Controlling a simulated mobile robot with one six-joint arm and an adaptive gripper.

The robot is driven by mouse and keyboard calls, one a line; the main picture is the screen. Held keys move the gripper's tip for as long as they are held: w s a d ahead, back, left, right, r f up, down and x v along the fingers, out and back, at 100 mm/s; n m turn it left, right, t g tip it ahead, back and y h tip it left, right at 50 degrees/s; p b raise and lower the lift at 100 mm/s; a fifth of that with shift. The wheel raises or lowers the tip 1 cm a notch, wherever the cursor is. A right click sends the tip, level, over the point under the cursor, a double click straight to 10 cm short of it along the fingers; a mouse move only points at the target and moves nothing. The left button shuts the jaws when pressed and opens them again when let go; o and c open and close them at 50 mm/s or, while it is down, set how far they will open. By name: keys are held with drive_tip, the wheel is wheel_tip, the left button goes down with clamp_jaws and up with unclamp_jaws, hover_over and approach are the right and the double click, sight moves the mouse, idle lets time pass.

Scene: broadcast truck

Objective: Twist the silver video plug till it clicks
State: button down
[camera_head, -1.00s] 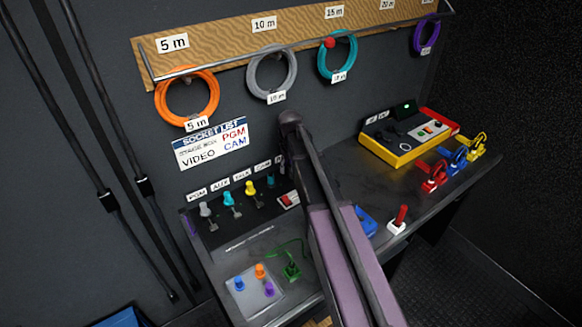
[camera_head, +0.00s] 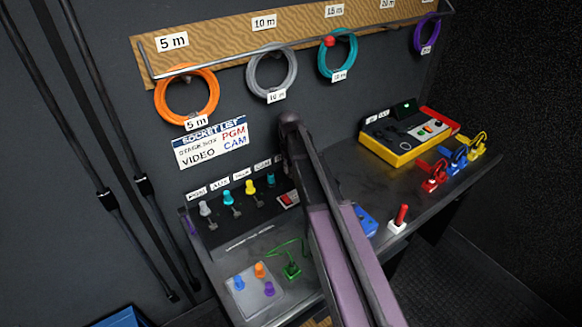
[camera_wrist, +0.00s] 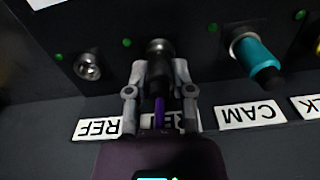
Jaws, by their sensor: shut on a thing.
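In the wrist view my gripper (camera_wrist: 160,95) is shut around a dark plug (camera_wrist: 157,66) with a silvery grey ring at its far end and a purple cable. The plug meets the dark panel at a socket between REF and CAM; the socket itself is hidden, so I cannot tell how far in it sits. The label below it is mostly hidden by the cable and fingers. In the head view my arm covers the gripper and this plug. A grey-silver plug (camera_head: 204,208) stands at the left end of the panel, under the PGM label.
An empty REF socket (camera_wrist: 88,66) is left of my gripper in the wrist view, and a teal plug (camera_wrist: 256,58) is close on the right, at CAM. A small plate (camera_head: 240,297) with coloured pegs and a green plug (camera_head: 291,270) lie on the desk. Coiled cables hang above.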

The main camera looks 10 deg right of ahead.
drive_tip(key=shift+m, duration=1.7)
drive_tip(key=shift+m, duration=1.8)
drive_tip(key=shift+s+m, duration=0.1)
drive_tip(key=shift+m, duration=1.6)
